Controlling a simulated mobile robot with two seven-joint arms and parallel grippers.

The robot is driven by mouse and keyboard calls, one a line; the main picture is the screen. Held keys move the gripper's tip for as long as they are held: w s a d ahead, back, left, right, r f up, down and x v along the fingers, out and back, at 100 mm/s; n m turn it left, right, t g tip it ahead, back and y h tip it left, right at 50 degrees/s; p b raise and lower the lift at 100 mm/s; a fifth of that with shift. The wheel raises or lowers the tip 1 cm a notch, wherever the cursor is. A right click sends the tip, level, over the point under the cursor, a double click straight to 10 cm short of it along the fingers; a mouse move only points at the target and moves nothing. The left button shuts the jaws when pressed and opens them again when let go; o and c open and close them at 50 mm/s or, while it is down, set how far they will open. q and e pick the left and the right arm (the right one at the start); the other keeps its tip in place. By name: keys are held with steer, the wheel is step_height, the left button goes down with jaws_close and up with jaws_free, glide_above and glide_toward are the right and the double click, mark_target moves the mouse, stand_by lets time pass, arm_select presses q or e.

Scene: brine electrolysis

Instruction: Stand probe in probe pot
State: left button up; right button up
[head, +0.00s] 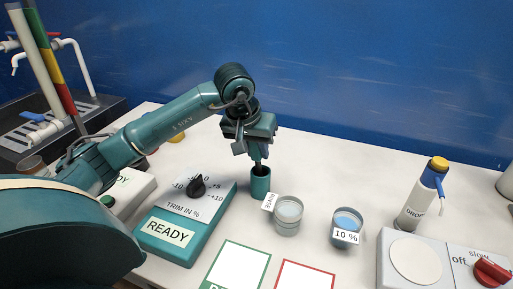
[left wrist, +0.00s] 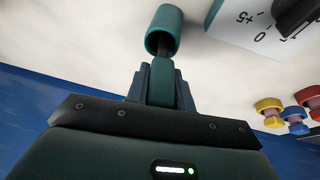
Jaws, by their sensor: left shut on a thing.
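The probe (left wrist: 161,82) has a teal handle and is held upright in my left gripper (head: 257,154), which is shut on it. The probe pot (head: 260,184) is a small teal cup standing on the white table, directly below the gripper. In the head view the probe's thin dark lower end meets the pot's mouth; how deep it reaches is hard to tell. In the left wrist view the pot (left wrist: 169,22) lies just beyond the probe's end, its dark opening facing the gripper. My right gripper is out of view.
Left of the pot stands the teal trim box (head: 188,222) with a black knob. A rinse beaker (head: 288,217) and a 10 % beaker (head: 346,229) stand to its right. Farther right are a dropper bottle (head: 415,205) and a device with a red knob (head: 490,271). The table behind the beakers is clear.

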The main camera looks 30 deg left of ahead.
arm_select(q)
steer(key=o, duration=1.1)
steer(key=shift+c, duration=0.2)
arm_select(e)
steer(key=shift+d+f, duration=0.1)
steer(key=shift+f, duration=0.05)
